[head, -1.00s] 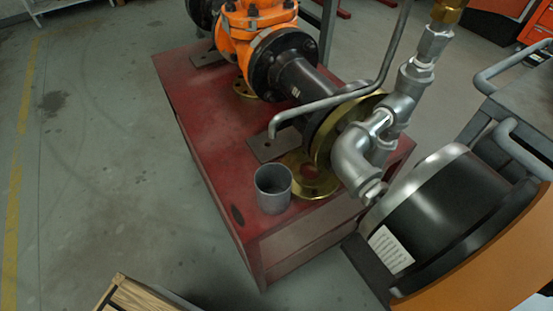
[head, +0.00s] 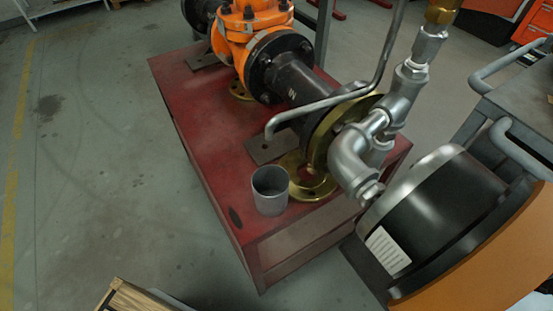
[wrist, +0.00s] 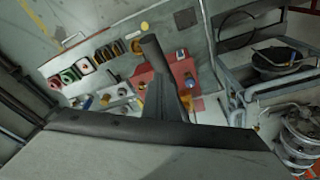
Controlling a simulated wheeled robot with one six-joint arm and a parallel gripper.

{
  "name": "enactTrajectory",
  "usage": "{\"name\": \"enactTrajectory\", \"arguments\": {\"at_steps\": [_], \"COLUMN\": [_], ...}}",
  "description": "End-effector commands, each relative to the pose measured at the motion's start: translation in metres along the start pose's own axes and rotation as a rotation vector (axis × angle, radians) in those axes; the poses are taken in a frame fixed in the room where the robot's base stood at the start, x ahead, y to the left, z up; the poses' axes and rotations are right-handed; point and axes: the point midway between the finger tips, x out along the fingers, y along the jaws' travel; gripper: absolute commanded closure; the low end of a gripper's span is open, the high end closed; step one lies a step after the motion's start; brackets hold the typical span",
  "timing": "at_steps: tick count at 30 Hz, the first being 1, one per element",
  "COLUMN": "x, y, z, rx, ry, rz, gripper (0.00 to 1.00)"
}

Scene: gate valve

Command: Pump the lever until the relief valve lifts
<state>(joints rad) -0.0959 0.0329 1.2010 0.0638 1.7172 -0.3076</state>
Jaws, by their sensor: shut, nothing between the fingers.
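A bent grey rod (head: 328,101), which may be the lever, runs over the red bench and turns up out of the top of the head view. A brass fitting (head: 441,12) tops the silver pipe elbows (head: 356,152); I cannot tell whether it is the relief valve, and its upper end is cut off. My gripper (wrist: 151,42) shows only in the wrist view, dark and pointing away from the camera, its fingers shut and empty.
The red bench (head: 192,131) carries an orange gate valve (head: 248,32), brass flanges and an open grey cup (head: 270,191). A black drum (head: 432,205) and a grey cart (head: 530,100) crowd the right. A wooden crate (head: 140,298) is at the bottom. Floor at left is clear.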

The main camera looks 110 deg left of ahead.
Motion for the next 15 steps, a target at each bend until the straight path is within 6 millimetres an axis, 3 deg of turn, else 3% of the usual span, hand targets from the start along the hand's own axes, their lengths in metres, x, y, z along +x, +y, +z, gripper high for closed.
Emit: {"name": "enactTrajectory", "arguments": {"at_steps": [15], "x": [0.051], "y": [0.000], "z": [0.011], "rx": [0.000], "ry": [-0.002], "rz": [-0.001], "gripper": [1.00]}}
